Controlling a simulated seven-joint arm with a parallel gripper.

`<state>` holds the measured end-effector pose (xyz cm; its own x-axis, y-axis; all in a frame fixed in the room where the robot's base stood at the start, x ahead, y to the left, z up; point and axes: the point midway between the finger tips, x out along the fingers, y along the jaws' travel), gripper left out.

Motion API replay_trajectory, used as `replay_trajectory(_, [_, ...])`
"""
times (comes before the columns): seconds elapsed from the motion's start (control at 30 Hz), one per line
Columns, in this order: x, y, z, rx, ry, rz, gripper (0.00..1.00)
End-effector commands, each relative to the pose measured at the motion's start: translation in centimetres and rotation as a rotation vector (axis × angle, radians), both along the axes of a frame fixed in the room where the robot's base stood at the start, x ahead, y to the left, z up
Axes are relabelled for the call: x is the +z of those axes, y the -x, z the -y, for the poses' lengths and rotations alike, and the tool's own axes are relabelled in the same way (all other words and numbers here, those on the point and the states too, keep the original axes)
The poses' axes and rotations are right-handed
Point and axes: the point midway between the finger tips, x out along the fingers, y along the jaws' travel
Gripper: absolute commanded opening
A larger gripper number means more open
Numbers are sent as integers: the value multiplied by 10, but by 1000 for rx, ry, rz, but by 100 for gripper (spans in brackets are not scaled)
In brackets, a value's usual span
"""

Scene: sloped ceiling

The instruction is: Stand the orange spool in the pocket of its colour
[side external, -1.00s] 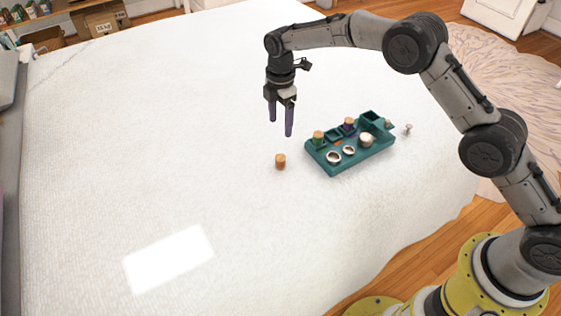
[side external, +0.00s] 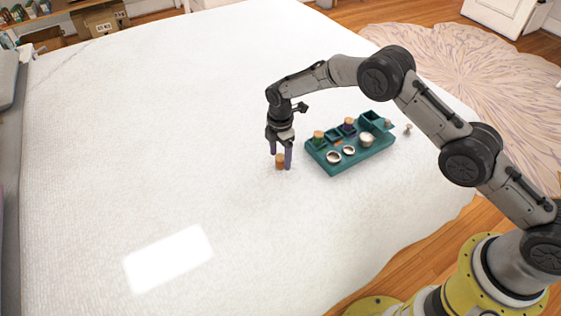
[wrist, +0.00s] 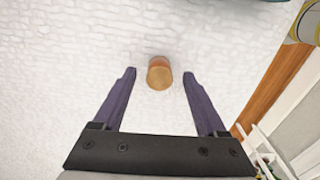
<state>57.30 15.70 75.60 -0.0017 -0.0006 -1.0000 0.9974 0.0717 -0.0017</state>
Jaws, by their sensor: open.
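The orange spool (side external: 280,162) stands upright on the white surface, left of the teal tray (side external: 340,168). It also shows in the wrist view (wrist: 159,74), just past the fingertips and between their lines. My gripper (side external: 281,160) is open and low over the spool, one finger to each side. In the wrist view my gripper (wrist: 160,72) has its two purple fingers spread, with gaps to the spool. The tray has a small orange patch (side external: 338,143) beside its square pockets, partly hidden by its neighbours.
A small pale piece (side external: 408,129) lies right of the tray. The surface left of the spool is clear.

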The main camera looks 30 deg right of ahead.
Motion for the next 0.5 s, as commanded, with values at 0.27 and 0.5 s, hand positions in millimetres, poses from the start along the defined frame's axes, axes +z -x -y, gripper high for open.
replay_trajectory(0.27, [-9,-1,0,0,0,3,74])
replay_trajectory(0.5, [-9,0,0,0,0,2,46])
